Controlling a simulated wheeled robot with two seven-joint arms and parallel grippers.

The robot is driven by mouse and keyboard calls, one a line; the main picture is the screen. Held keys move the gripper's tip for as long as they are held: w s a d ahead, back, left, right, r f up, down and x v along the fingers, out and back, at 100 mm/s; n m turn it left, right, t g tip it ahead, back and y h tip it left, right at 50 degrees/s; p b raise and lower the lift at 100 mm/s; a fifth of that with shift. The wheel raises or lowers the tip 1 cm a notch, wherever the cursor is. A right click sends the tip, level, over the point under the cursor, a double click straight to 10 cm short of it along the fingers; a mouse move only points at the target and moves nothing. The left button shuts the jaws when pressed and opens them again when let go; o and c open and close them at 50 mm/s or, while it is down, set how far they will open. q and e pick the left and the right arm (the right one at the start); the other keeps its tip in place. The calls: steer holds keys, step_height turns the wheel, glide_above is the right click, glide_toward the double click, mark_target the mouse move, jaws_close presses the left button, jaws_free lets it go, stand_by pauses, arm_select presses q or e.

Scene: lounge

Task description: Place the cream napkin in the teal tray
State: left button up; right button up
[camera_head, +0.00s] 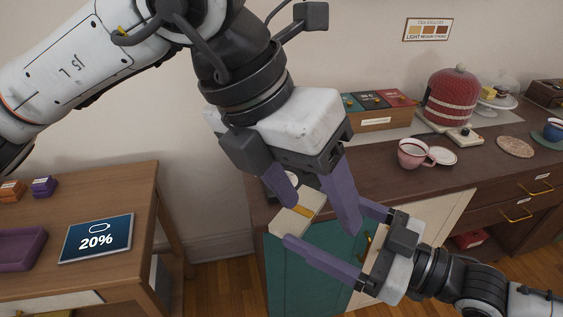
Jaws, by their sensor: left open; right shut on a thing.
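The cream napkin (286,221), a folded pale piece with a yellow-orange band, is in mid-air in front of the dark counter. My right gripper (322,219), coming in from the lower right, is shut on it. My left gripper (322,217) reaches down from above and is open, its purple fingers close around the napkin and overlapping the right gripper in the picture. The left fingers and hand hide part of the napkin, so contact with them cannot be told. I see no teal tray in this view.
A wooden table (120,185) at left holds a purple tray (20,246), a 20% sign (96,238) and small orange and purple boxes. The dark counter (400,190) bears a pink cup (412,154), a red quilted cover (452,97) and a tea box (385,120). A teal cabinet door (310,275) is below.

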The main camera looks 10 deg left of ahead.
mark_target(300, 210)
arm_select(q)
steer(key=w+a+r+n+t+y, duration=0.1)
steer(key=w+a+r+t+y, duration=0.1)
steer(key=w+a+t, duration=0.15)
steer(key=shift+g, duration=0.35)
steer(key=x, duration=0.7)
steer(key=a+x, duration=0.1)
steer(key=x, duration=0.3)
steer(key=shift+s+d+f, duration=0.15)
steer(key=shift+f, duration=0.35)
steer(key=c, duration=0.9)
steer(key=shift+c, duration=1.2)
arm_select(e)
steer(key=o, duration=0.9)
